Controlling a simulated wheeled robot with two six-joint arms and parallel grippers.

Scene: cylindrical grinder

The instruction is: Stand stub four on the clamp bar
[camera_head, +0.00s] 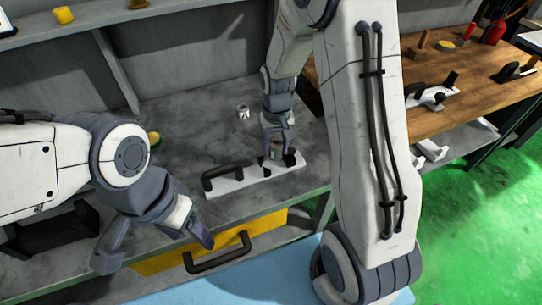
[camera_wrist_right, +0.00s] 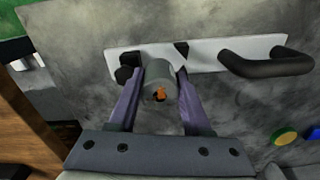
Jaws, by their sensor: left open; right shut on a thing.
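The clamp bar (camera_head: 240,183) is a white bar with a black handle and small black clamp pieces, lying on the grey worktop. It also shows in the right wrist view (camera_wrist_right: 208,54). My right gripper (camera_head: 277,157) is shut on a grey cylindrical stub (camera_wrist_right: 158,84) with an orange mark on its end face. The stub is over the clamp end of the bar, between the black pieces; I cannot tell whether it touches the bar. Its number is not readable. My left gripper (camera_head: 155,248) is open and empty in front of the worktop, left of the bar.
A small pale cylinder (camera_head: 243,111) stands on the worktop behind the bar. A yellow drawer front (camera_head: 215,240) with a black handle is below. A wooden bench (camera_head: 455,100) with tools and a red bottle (camera_head: 494,32) is at right.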

